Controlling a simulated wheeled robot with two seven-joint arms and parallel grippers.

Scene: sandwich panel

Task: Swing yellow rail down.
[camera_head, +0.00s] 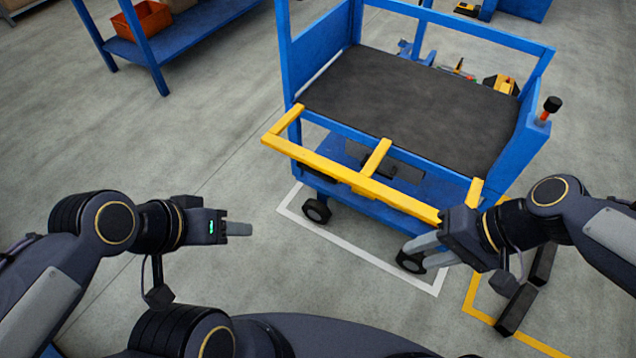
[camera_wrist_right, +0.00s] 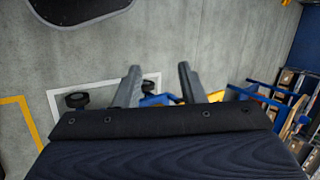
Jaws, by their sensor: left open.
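The yellow rail (camera_head: 345,176) is on the near side of a blue cart (camera_head: 500,165). Its long front bar stands out from the cart on yellow side arms and a middle strut, at about deck height. My right gripper (camera_head: 420,252) is at the right end of the front bar and hides part of it. In the right wrist view its two fingers (camera_wrist_right: 158,72) are apart, with bits of blue and yellow showing beyond them. I see no rail clamped between them. My left gripper (camera_head: 245,229) is open and empty over the floor, left of the rail.
The cart has a dark deck (camera_head: 400,100), a black-topped lever (camera_head: 549,108) at its right corner and black wheels (camera_head: 316,210) near a white floor line. A blue rack with an orange bin (camera_head: 142,20) stands at back left. Floor on the left is clear.

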